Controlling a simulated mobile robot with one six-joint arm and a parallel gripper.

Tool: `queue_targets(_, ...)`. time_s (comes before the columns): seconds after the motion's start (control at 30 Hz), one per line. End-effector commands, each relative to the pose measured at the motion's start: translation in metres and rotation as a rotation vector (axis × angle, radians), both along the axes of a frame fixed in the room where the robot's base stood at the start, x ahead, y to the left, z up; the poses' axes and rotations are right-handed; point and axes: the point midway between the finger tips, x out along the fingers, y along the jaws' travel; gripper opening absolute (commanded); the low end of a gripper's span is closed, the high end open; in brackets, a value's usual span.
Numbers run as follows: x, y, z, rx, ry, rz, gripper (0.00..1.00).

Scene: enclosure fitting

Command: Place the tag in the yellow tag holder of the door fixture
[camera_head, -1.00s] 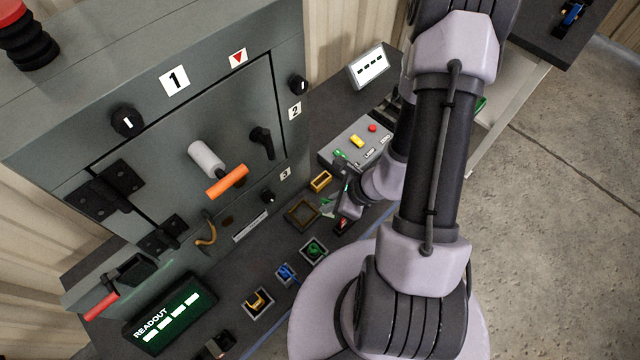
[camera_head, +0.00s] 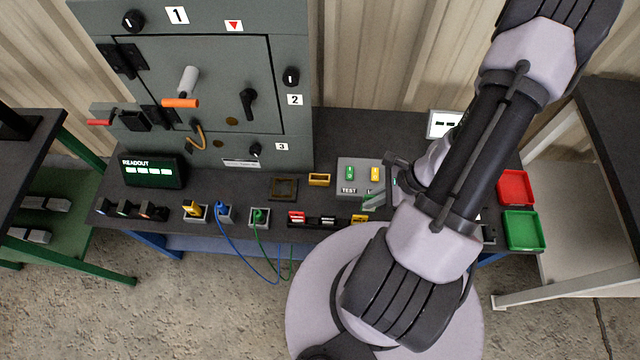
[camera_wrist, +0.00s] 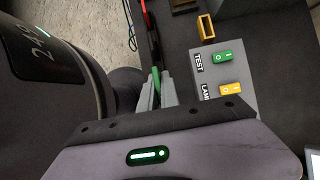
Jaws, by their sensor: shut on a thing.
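My gripper (camera_head: 376,199) is low over the bench, in front of the grey switch panel and partly hidden by my arm. In the wrist view its fingers (camera_wrist: 157,90) are shut on a thin green piece, seen almost edge-on; I take it to be the tag (camera_wrist: 156,77). A small yellow open-topped holder (camera_head: 319,180) stands on the bench, left of the gripper and in front of the grey cabinet. It also shows in the wrist view (camera_wrist: 206,28), apart from the fingers. The cabinet door (camera_head: 205,85) looks closed.
The switch panel (camera_head: 357,164) with green and yellow rockers is close to the gripper. A dark square frame (camera_head: 284,188) lies left of the holder. Coloured plugs, cables and a rack (camera_head: 327,221) line the front edge. Red (camera_head: 515,187) and green (camera_head: 523,230) trays are at right.

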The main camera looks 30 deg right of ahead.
Motion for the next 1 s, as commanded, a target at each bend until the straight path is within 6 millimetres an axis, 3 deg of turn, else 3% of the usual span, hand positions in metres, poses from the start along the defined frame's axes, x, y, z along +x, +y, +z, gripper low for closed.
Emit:
queue_targets(0.13,0.025,0.005,-0.001,-0.003,-0.001,0.011,0.0)
queue_targets(0.4,0.118,0.023,-0.001,-0.003,-0.002,0.01,0.0)
queue_targets(0.6,0.169,0.033,0.0,-0.002,-0.002,0.007,0.0)
queue_targets(0.73,0.193,0.037,0.0,-0.002,-0.001,0.006,0.0)
queue_targets(1.0,0.191,0.037,-0.057,0.001,0.001,0.001,0.0)
